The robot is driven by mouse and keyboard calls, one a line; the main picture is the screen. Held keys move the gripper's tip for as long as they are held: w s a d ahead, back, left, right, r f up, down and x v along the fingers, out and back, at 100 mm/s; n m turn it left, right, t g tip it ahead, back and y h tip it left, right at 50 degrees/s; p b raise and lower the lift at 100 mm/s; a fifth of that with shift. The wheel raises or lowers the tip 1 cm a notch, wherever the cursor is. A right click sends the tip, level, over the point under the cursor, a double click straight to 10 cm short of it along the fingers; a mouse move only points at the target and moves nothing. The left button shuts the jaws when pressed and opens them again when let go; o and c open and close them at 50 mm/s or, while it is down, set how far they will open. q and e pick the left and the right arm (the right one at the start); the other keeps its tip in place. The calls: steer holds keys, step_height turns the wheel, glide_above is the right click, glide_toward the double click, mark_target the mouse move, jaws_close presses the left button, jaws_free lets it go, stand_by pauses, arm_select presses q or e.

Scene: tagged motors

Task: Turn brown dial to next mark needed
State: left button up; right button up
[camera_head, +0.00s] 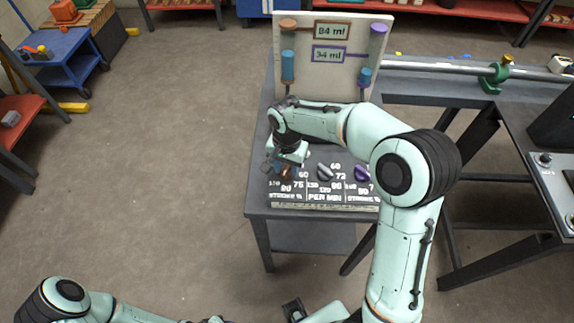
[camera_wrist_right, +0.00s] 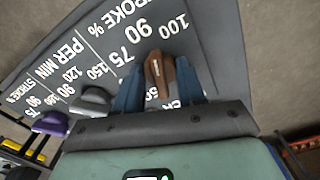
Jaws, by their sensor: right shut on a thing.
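The brown dial (camera_head: 287,174) is on the left of the sloping dark dial panel (camera_head: 325,200), partly hidden by my right gripper (camera_head: 281,169) in the head view. In the right wrist view, the brown dial (camera_wrist_right: 158,72) sits between the two blue fingers of my right gripper (camera_wrist_right: 158,88), which is shut on it. White marks 75, 90 and 100 surround its upper end there; that end lies below the 90. I cannot tell exactly which mark it points to. A brown-framed readout (camera_head: 332,30) shows 84 ml.
A grey dial (camera_head: 325,172) and a purple dial (camera_head: 362,173) stand to the right on the same panel. An upright board (camera_head: 300,75) behind carries a purple-framed 34 ml readout (camera_head: 328,54) and cylinders. Open floor lies to the left.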

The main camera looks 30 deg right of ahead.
steer(key=n, duration=0.5)
steer(key=shift+n+p, duration=0.3)
steer(key=n, duration=0.5)
steer(key=shift+p, duration=0.3)
steer(key=n, duration=0.6)
steer(key=shift+r+p, duration=0.1)
steer(key=shift+p, duration=0.3)
arm_select(q)
steer(key=r, duration=0.1)
steer(key=w+r, duration=0.2)
steer(key=shift+w+r+p, duration=0.25)
steer(key=shift+r+p, duration=0.15)
arm_select(e)
steer(key=n, duration=0.4)
steer(key=shift+n, duration=0.6)
steer(key=o, duration=1.1)
steer(key=shift+c, duration=0.2)
